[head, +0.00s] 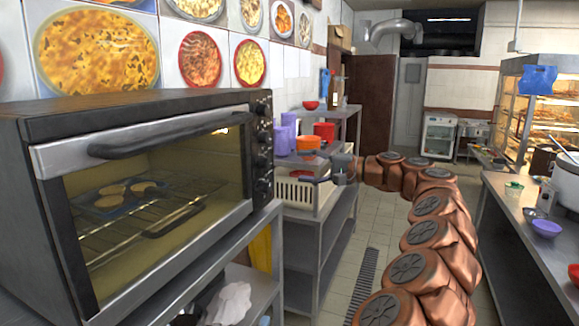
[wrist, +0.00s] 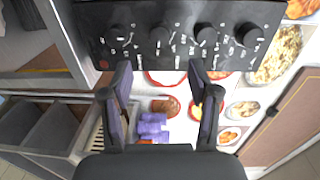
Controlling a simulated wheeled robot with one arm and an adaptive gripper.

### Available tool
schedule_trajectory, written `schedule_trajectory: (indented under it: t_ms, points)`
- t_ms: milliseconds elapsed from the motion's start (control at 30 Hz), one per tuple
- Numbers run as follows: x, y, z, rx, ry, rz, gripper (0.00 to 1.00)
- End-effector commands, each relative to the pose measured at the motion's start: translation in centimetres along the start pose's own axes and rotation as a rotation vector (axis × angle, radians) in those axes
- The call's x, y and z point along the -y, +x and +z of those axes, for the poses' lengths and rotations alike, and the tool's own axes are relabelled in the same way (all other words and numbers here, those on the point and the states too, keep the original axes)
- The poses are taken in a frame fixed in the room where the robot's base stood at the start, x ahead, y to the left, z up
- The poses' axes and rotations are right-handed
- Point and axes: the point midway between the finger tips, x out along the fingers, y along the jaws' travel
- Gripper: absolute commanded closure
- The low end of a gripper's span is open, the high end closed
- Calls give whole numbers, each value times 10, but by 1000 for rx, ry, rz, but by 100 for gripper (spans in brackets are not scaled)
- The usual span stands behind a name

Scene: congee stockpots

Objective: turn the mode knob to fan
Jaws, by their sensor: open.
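The oven (head: 110,103) stands at the left in the head view with its glass door shut. Its dark control panel (head: 262,150) is a narrow upright strip at the door's right side. In the wrist view the panel runs across the top with several black knobs in a row, including a left one (wrist: 117,33), two middle ones (wrist: 159,35) (wrist: 205,34) and a right one (wrist: 248,36). White marks ring them, too small to read, so I cannot tell which is the mode knob. My gripper (wrist: 160,70) is open and empty, its fingertips just below the middle knobs, apparently not touching them.
The oven stands on a metal table (head: 262,222). Behind it are purple containers (head: 287,125) and a cream crate (head: 295,191) on another metal table. A counter (head: 530,225) runs along the right. Tiled floor shows between.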

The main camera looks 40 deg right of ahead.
Motion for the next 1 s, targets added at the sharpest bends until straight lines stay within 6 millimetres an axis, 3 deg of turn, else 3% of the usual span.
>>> schedule_trajectory:
  t_ms: [267, 1000]
  points:
    - [-1, -22, 0, 0, 1, 1, 40]
    - [-1, -27, -1, -5, 1, 0, 40]
